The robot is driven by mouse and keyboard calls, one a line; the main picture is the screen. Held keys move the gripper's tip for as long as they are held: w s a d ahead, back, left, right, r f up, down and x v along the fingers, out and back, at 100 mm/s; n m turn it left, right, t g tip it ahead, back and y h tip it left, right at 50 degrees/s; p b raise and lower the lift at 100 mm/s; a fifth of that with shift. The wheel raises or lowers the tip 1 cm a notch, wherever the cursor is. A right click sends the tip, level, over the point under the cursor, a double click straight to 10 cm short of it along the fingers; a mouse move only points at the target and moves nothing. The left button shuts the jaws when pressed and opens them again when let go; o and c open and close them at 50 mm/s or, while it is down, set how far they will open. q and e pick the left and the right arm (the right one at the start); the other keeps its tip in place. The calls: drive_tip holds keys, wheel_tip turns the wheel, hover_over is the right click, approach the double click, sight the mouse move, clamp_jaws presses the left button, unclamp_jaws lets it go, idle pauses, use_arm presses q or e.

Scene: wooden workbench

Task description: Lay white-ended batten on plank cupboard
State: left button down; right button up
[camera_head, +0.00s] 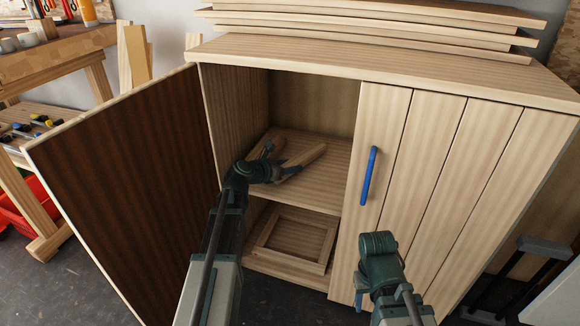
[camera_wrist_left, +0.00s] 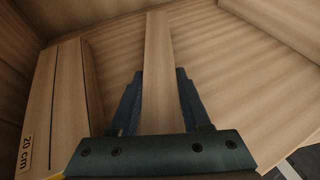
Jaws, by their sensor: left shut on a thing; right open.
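The plank cupboard (camera_head: 440,77) stands ahead with its left door open and its blue-handled right door closed. My left gripper (camera_head: 283,165) reaches into the open upper compartment, over the shelf (camera_head: 325,182). It is shut on a pale wooden batten (camera_head: 305,157). In the left wrist view this batten (camera_wrist_left: 158,60) runs forward between the two fingers (camera_wrist_left: 160,100). No white end shows on it, so I cannot tell whether it is the white-ended one. My right gripper (camera_head: 364,298) is open and low in front of the closed door, partly hidden by its own wrist.
The open door (camera_head: 125,180) stands left of my left arm. A wooden piece marked "20 cm" (camera_wrist_left: 50,110) lies left of the held batten. A wooden frame (camera_head: 293,240) lies in the lower compartment. Stacked boards (camera_head: 380,25) cover the rear of the cupboard top; its front strip is clear.

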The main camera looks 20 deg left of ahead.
use_arm(q)
drive_tip(key=shift+f+b, duration=0.4)
drive_tip(key=shift+f, duration=0.1)
drive_tip(key=shift+c, duration=1.4)
unclamp_jaws()
drive_tip(key=shift+r, duration=0.1)
drive_tip(key=p+v, duration=0.5)
drive_tip(key=v, duration=0.7)
drive_tip(key=shift+s+a+r, duration=0.1)
drive_tip(key=shift+s, duration=0.15)
drive_tip(key=shift+s+a+r, duration=0.15)
drive_tip(key=shift+s+a, duration=0.1)
drive_tip(key=shift+s, duration=0.3)
